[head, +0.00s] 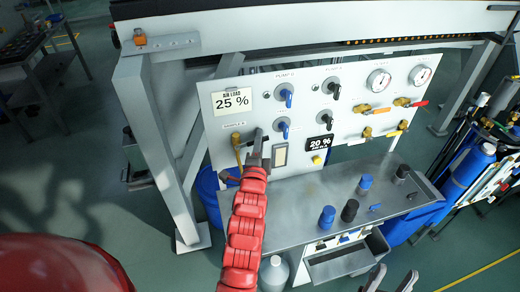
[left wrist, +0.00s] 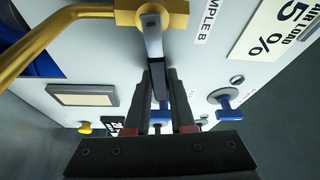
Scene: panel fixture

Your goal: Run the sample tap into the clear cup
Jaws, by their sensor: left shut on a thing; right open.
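The sample tap (head: 237,146) is a brass fitting with a bent spout at the panel's left side, beside a small sample label. In the left wrist view its brass body (left wrist: 150,14) and grey lever (left wrist: 155,62) are close up, near a label ending in "MPLE B". My left gripper (head: 258,150) is shut on the lever; its fingers (left wrist: 160,82) lie on both sides of it. My right gripper (head: 391,280) is open and empty at the bottom edge, short of the bench. I cannot make out a clear cup in either view, nor any flow at the spout.
The grey bench (head: 290,203) below the panel (head: 300,110) carries several blue and dark caps (head: 350,209). Blue knobs, gauges (head: 379,80) and brass valves are on the panel. A blue barrel (head: 208,190) and a steel post (head: 160,150) stand left of it.

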